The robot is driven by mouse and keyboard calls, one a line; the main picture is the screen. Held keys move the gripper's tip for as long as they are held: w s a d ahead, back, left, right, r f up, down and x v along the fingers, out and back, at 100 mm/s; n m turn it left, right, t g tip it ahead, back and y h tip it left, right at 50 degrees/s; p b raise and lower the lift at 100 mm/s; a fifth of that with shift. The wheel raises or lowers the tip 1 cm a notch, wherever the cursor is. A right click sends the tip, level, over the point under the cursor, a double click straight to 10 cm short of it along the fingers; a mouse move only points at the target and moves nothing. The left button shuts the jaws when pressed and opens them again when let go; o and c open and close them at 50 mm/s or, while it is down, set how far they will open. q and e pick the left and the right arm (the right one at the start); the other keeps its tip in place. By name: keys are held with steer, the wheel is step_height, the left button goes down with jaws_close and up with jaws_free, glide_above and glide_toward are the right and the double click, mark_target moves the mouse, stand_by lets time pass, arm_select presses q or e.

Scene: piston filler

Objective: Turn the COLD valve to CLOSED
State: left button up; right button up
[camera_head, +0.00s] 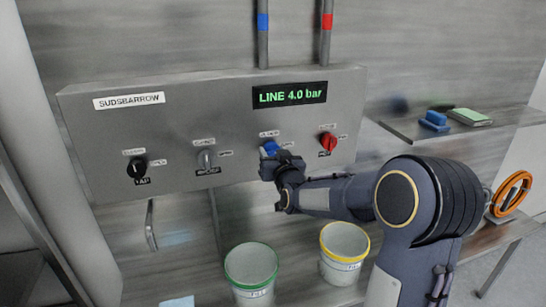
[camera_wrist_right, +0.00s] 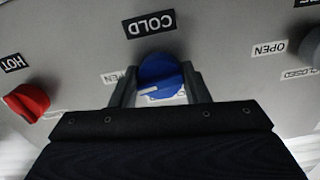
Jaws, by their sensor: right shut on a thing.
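The blue COLD valve knob (camera_head: 270,148) is on the grey panel (camera_head: 220,110), under a blue-banded pipe. My right gripper (camera_head: 277,158) is at the knob and partly covers it. In the right wrist view the blue knob (camera_wrist_right: 160,78) sits between the two fingers of my right gripper (camera_wrist_right: 160,88), which are shut on it. A pale pointer line on the knob lies nearly level in that view, slightly tilted. The COLD label (camera_wrist_right: 150,23) shows upside down. The position labels near the knob are partly hidden by the fingers. My left gripper is not in view.
A red HOT knob (camera_head: 327,141) is right of the blue one. A grey knob (camera_head: 206,160) and a black knob (camera_head: 136,168) are to its left. The display (camera_head: 290,95) reads LINE 4.0 bar. A green-rimmed bucket (camera_head: 251,270) and a yellow-rimmed bucket (camera_head: 343,250) stand below.

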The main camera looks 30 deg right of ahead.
steer(key=n+b, duration=0.1)
steer(key=n, duration=0.2)
steer(key=shift+n+b, duration=0.3)
steer(key=n, duration=0.3)
steer(key=shift+n, duration=0.3)
steer(key=n, duration=0.4)
steer(key=shift+r+n, duration=0.1)
steer(key=shift+n, duration=0.2)
steer(key=n, duration=0.4)
steer(key=shift+d+n, duration=0.1)
steer(key=shift+n, duration=0.2)
steer(key=o, duration=1)
